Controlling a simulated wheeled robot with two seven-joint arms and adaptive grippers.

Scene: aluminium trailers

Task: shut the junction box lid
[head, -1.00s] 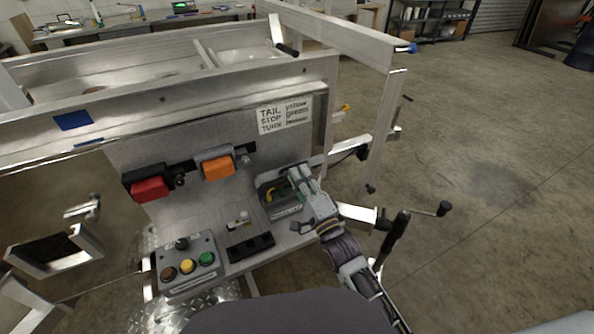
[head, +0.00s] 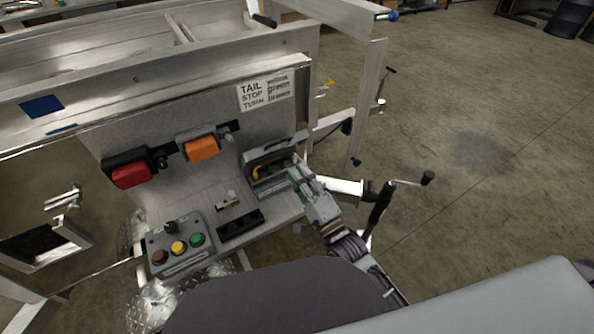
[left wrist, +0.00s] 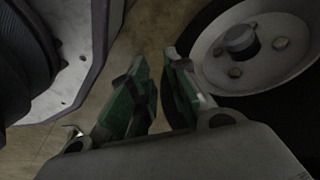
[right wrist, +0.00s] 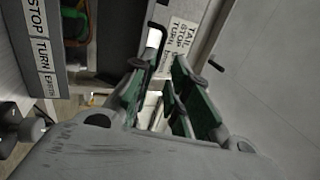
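The junction box (head: 250,171) is a grey box at the right end of the trailer's bench panel. It is open, with yellow and green wires visible inside. The outline of its lid is hard to separate from the box walls. My right gripper (head: 295,177) is at the box's front right corner, fingertips close to it; contact cannot be told. In the right wrist view its green-padded fingers (right wrist: 160,75) are apart with nothing gripped. A dark labelled box part (right wrist: 42,45) and wires show at left there. My left gripper (left wrist: 155,65) is open and empty, beside a wheel.
A switch box (head: 180,243) with several coloured buttons and a dark socket strip (head: 240,225) lie left of the junction box. Red (head: 131,175) and orange (head: 203,148) lamps and a lettered placard (head: 265,92) are behind. A crank handle (head: 427,179) stands right; open floor lies beyond.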

